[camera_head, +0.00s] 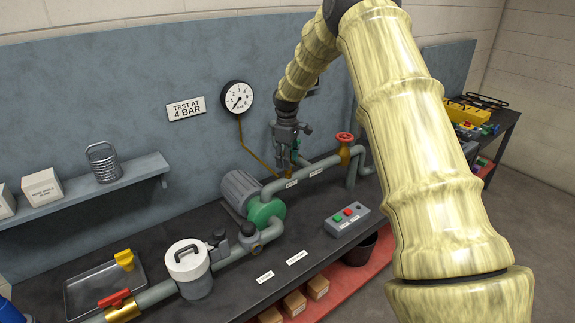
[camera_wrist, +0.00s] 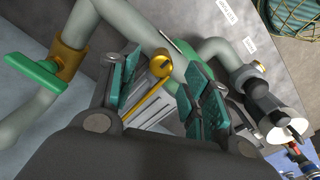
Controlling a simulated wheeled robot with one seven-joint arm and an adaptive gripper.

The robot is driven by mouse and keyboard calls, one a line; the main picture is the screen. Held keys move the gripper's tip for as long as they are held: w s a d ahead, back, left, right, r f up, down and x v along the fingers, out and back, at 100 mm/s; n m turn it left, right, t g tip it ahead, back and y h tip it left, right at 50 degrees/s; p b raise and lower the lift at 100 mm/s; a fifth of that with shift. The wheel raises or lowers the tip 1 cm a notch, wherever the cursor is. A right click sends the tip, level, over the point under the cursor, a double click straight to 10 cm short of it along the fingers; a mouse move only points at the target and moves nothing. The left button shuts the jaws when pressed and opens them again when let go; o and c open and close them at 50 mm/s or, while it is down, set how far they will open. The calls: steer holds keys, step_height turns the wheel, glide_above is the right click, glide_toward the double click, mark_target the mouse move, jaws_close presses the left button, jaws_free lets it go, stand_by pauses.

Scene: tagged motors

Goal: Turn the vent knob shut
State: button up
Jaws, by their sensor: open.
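My gripper (camera_head: 290,138) is at the back of the bench, below the gauge and near the brass gauge line (camera_head: 252,158). In the wrist view my gripper (camera_wrist: 155,90) is open, with teal pads on both fingers. A small round brass fitting (camera_wrist: 161,66) and a thin brass tube (camera_wrist: 142,106) show between the fingers; nothing is gripped. I cannot tell for sure whether this fitting is the vent knob. A green lever handle (camera_wrist: 35,76) on a brass collar (camera_wrist: 72,60) is left of the fingers in the wrist view.
A pressure gauge (camera_head: 237,97) is on the wall panel. A red handwheel valve (camera_head: 345,137) stands right of my gripper. The pump (camera_head: 243,191), a button box (camera_head: 347,219) and a white-lidded canister (camera_head: 187,262) stand in front. Pipes run close around my fingers.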

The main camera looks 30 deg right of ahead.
step_height(320, 180, up, 9)
steer(key=shift+a, duration=0.15)
steer(key=shift+r, duration=0.1)
stand_by(0.6)
